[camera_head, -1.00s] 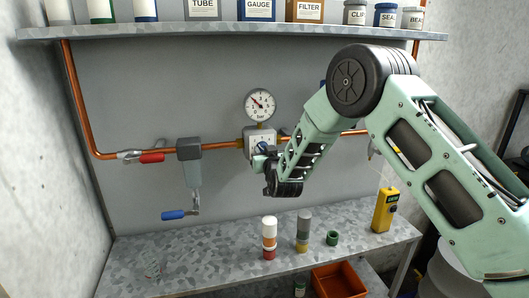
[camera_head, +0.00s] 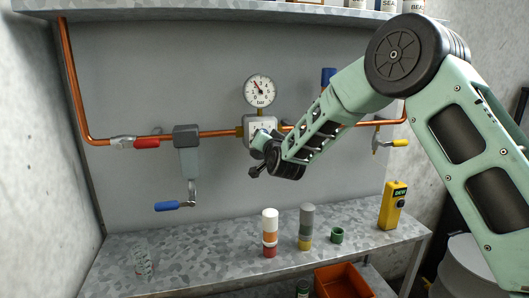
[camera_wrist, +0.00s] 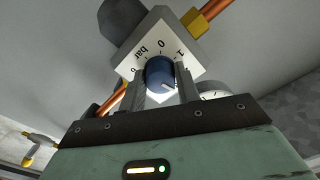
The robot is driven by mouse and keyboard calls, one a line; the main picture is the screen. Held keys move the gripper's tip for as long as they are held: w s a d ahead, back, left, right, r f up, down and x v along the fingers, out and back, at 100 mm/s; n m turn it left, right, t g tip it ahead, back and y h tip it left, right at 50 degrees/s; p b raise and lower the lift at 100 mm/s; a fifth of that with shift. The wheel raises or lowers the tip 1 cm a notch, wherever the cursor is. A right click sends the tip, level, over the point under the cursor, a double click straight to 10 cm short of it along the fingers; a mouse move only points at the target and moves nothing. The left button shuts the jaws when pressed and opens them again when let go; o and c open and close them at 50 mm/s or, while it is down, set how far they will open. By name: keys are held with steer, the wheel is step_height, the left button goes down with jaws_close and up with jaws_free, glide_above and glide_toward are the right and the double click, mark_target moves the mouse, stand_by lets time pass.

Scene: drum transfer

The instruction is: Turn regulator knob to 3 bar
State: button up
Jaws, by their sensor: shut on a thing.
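The regulator (camera_head: 259,126) has a pale square dial plate and sits on the copper pipe under a round gauge (camera_head: 259,90). The gauge needle points up and left; its exact reading is too small to tell. In the wrist view the blue knob (camera_wrist: 160,72) stands between the two fingers of my gripper (camera_wrist: 163,88), which is shut on it. A pale mark on the knob points toward the lower right of that view. The plate (camera_wrist: 160,43) shows 0, 1 and "bar". In the head view my gripper (camera_head: 262,143) covers most of the knob.
A valve with a red handle (camera_head: 146,142) and a blue-handled lever (camera_head: 167,206) lie left of the regulator. A yellow-handled valve (camera_head: 400,143) is at right. The bench (camera_head: 190,255) below holds coloured cylinders (camera_head: 269,233), a green ring (camera_head: 337,235) and a yellow device (camera_head: 393,205).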

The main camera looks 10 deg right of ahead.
steer(key=shift+f+m+b, duration=0.1)
steer(key=shift+m+b, duration=1.1)
steer(key=shift+b, duration=0.3)
steer(key=o, duration=1)
steer(key=shift+s, duration=0.15)
steer(key=s+b, duration=0.3)
steer(key=s, duration=1.4)
steer(key=shift+s+b, duration=0.1)
steer(key=shift+b, duration=0.3)
